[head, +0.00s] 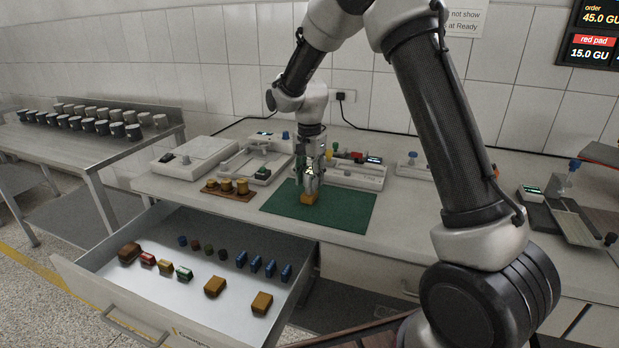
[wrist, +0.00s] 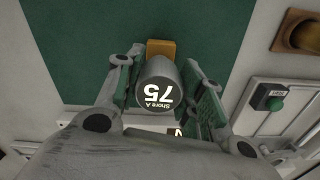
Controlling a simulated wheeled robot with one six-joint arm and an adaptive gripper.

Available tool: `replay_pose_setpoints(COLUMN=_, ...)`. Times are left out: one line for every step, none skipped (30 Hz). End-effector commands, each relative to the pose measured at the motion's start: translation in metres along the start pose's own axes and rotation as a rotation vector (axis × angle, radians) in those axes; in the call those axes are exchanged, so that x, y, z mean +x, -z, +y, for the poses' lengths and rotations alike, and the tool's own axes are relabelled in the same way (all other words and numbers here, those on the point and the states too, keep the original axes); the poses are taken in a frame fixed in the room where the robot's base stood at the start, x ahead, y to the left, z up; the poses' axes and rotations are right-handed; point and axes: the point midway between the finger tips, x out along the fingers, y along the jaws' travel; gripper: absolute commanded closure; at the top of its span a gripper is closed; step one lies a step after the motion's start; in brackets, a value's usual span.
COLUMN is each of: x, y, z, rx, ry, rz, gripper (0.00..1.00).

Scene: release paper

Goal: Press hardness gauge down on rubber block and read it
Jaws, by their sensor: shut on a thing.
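The hardness gauge (wrist: 158,92) is a grey cylinder. The rubber block (head: 309,198) is small and orange-brown and lies on the green mat (head: 350,212). In the head view my gripper (head: 312,172) is right above the block. In the wrist view the block (wrist: 161,47) shows just beyond the gauge's edge. The gauge's tip is hidden, so I cannot tell whether it touches the block.
An open drawer (head: 190,309) in front holds several coloured blocks. A brown tray with brass-coloured weights (head: 226,186) stands left of the mat. Bench instruments (head: 345,174) line the back. A wall screen (head: 597,35) shows "45.0 GU" and "red pad 15.0 GU". The mat's right side is clear.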

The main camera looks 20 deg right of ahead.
Motion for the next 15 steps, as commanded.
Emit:
replay_pose_setpoints(x=0.0023, y=-0.0010, z=0.0016, rx=0.001, ry=-0.005, rz=-0.003, gripper=0.83)
replay_pose_setpoints(x=0.0023, y=-0.0010, z=0.0016, rx=0.001, ry=-0.005, rz=-0.003, gripper=0.83)
replay_pose_setpoints(x=0.0022, y=-0.0010, z=0.0016, rx=0.001, ry=-0.005, rz=-0.003, gripper=0.83)
replay_pose_setpoints(x=0.0020, y=-0.0010, z=0.0016, rx=0.001, ry=-0.005, rz=-0.003, gripper=0.83)
replay_pose_setpoints(x=0.0018, y=-0.0010, z=0.0016, rx=0.001, ry=-0.005, rz=-0.003, gripper=0.83)
replay_pose_setpoints(x=0.0016, y=-0.0010, z=0.0016, rx=0.001, ry=-0.005, rz=-0.003, gripper=0.83)
replay_pose_setpoints(x=0.0013, y=-0.0010, z=0.0016, rx=0.001, ry=-0.005, rz=-0.003, gripper=0.83)
replay_pose_setpoints(x=0.0010, y=-0.0010, z=0.0016, rx=0.001, ry=-0.005, rz=-0.003, gripper=0.83)
replay_pose_setpoints(x=0.0007, y=-0.0010, z=0.0016, rx=0.001, ry=-0.005, rz=-0.003, gripper=0.83)
replay_pose_setpoints(x=0.0004, y=-0.0010, z=0.0016, rx=0.001, ry=-0.005, rz=-0.003, gripper=0.83)
replay_pose_setpoints(x=0.0002, y=-0.0010, z=0.0016, rx=0.001, ry=-0.005, rz=-0.003, gripper=0.83)
replay_pose_setpoints(x=-0.0001, y=-0.0010, z=0.0015, rx=0.001, ry=-0.005, rz=-0.003, gripper=0.83)
replay_pose_setpoints(x=-0.0001, y=-0.0009, z=0.0015, rx=0.001, ry=-0.005, rz=-0.003, gripper=0.60)
replay_pose_setpoints(x=-0.0002, y=-0.0009, z=0.0014, rx=0.001, ry=-0.005, rz=-0.003, gripper=0.55)
replay_pose_setpoints(x=-0.0004, y=-0.0008, z=0.0013, rx=0.001, ry=-0.004, rz=-0.003, gripper=0.47)
